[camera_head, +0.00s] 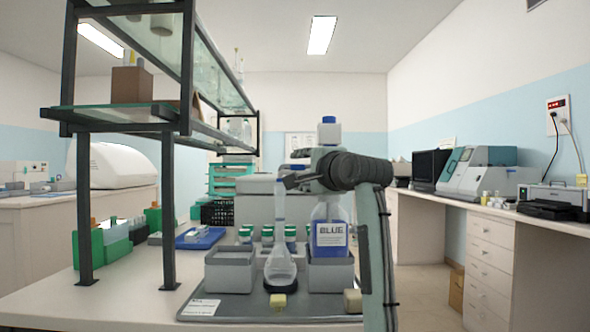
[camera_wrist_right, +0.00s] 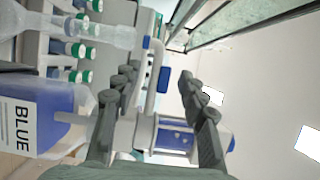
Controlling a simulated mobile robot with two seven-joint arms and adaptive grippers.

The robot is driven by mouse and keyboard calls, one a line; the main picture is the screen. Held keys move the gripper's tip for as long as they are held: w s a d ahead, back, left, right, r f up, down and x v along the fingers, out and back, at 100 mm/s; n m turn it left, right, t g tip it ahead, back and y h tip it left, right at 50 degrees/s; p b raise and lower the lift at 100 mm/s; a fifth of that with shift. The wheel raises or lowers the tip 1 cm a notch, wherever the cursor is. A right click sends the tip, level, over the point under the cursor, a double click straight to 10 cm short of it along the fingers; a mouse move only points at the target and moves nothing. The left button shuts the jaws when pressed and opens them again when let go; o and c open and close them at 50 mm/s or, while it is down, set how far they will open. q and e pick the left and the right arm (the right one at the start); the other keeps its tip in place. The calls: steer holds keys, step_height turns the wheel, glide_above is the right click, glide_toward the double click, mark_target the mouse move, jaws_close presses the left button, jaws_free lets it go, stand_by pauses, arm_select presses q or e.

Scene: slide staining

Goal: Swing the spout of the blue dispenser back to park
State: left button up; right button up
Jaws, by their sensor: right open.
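The blue dispenser is a bottle of blue liquid (camera_head: 330,238) labelled BLUE, with a blue-topped head (camera_head: 328,120), standing at the back of the grey tray. The bottle also shows in the right wrist view (camera_wrist_right: 40,118). My right gripper (camera_head: 292,181) is open at the height of the dispenser head. In the wrist view its two fingers (camera_wrist_right: 157,85) lie on either side of the dispenser head and the thin white spout (camera_wrist_right: 153,98), apparently without closing on it. The spout points toward a clear flask (camera_head: 281,264). In the head view my arm hides most of the spout. My left gripper is not in view.
Grey boxes (camera_head: 229,270) flank the flask on the tray (camera_head: 247,306). Several green-capped bottles (camera_head: 290,236) stand behind. A dark-framed glass shelf (camera_head: 187,80) rises at the left. Small yellowish blocks (camera_head: 278,300) sit at the tray front.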

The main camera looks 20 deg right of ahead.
steer(key=shift+w+a, duration=0.1)
steer(key=shift+w, duration=1.05)
steer(key=shift+c, duration=0.3)
jaws_close()
